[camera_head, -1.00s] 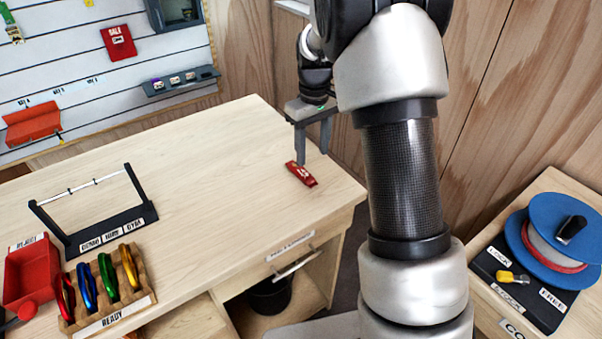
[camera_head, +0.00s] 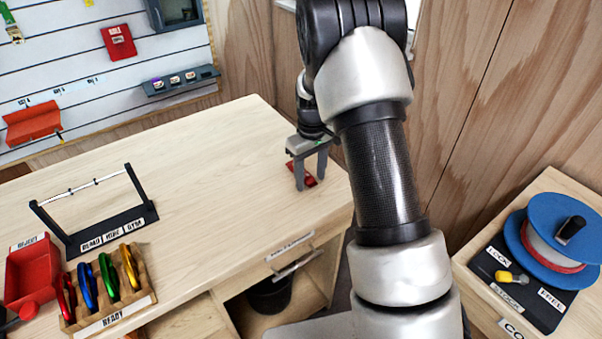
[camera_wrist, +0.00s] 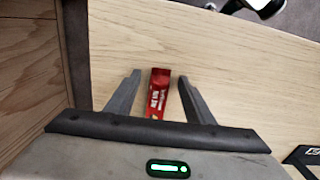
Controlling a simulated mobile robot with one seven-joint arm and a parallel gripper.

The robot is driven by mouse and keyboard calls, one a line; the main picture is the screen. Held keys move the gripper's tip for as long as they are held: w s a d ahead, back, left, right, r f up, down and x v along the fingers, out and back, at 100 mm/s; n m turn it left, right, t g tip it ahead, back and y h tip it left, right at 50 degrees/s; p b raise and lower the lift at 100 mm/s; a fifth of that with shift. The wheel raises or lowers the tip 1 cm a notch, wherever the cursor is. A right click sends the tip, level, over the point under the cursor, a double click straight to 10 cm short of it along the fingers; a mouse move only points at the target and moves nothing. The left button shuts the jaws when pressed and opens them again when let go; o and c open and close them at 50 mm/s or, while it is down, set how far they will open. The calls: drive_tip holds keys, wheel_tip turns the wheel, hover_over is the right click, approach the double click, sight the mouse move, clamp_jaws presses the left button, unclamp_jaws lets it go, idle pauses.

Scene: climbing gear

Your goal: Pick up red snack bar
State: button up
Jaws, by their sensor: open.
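The red snack bar (camera_wrist: 159,94) lies flat on the wooden table (camera_head: 215,160) near its right end. In the wrist view it sits between my two open fingers, its long side running roughly along them, with a gap on each side. In the head view the bar (camera_head: 306,181) is partly hidden behind a finger of my gripper (camera_head: 311,181). My gripper is open and empty, pointing down at the bar. The fingertips are low, but I cannot tell whether they touch the table.
A black rack (camera_head: 105,225), a wooden holder with several coloured carabiners (camera_head: 108,300) and a red bin (camera_head: 30,270) stand on the table's left. A blue spool (camera_head: 550,240) sits on a separate bench at right. The table around the bar is clear.

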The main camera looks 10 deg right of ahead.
drive_tip(key=c, duration=1.1)
